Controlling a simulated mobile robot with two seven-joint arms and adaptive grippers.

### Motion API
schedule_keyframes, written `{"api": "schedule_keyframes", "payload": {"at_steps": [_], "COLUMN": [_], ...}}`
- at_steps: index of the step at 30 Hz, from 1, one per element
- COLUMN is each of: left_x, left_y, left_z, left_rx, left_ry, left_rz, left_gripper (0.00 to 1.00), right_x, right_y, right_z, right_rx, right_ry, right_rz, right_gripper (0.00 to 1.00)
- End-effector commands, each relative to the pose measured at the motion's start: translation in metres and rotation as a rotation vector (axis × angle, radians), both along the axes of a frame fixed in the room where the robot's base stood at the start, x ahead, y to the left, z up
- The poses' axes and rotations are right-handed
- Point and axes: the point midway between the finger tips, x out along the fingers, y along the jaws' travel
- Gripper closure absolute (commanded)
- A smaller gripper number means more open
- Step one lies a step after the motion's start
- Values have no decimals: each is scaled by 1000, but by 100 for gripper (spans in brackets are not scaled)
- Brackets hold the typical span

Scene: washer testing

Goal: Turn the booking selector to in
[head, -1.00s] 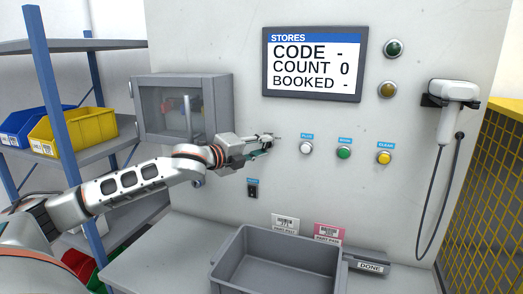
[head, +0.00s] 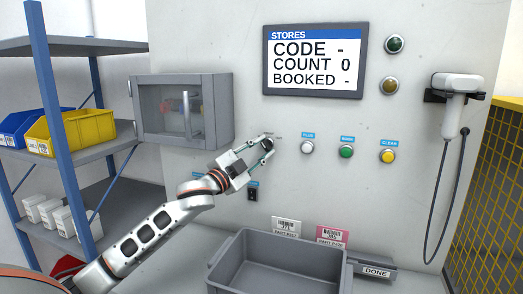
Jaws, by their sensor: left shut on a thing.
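My left gripper (head: 267,146) reaches up to the wall panel from the lower left. It is shut on a small dark knob, the booking selector (head: 266,144), left of the row of push buttons. The fingers hide most of the knob, so I cannot tell which way it points. Tiny markings show just above it but are too small to read. The wall display (head: 313,65) reads "STORES", "CODE -", "COUNT 0", "BOOKED -". My right gripper is not in view.
White (head: 307,147), green (head: 346,152) and yellow (head: 387,156) buttons sit right of the selector. A black switch (head: 252,194) is below it. A glass-fronted cabinet (head: 182,110) is on the left, a grey bin (head: 280,265) below, and a corded scanner (head: 453,100) on the right.

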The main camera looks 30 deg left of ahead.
Motion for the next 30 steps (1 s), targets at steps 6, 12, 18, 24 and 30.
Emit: {"api": "schedule_keyframes", "payload": {"at_steps": [6,12,18,24,30], "left_x": [1,1,1,1,1], "left_y": [-2,-3,-3,-3,-4], "left_z": [-3,-3,-3,-4,-4], "left_rx": [-185,-310,-386,-422,-429], "left_ry": [-39,-70,-89,-98,-100], "left_rz": [0,0,1,0,0], "left_gripper": [96,96,96,96,95], "right_x": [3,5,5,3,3], "right_y": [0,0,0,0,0], "right_z": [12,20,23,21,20], "right_rx": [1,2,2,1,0], "right_ry": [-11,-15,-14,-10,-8], "right_rz": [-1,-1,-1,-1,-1], "right_gripper": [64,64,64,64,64]}}
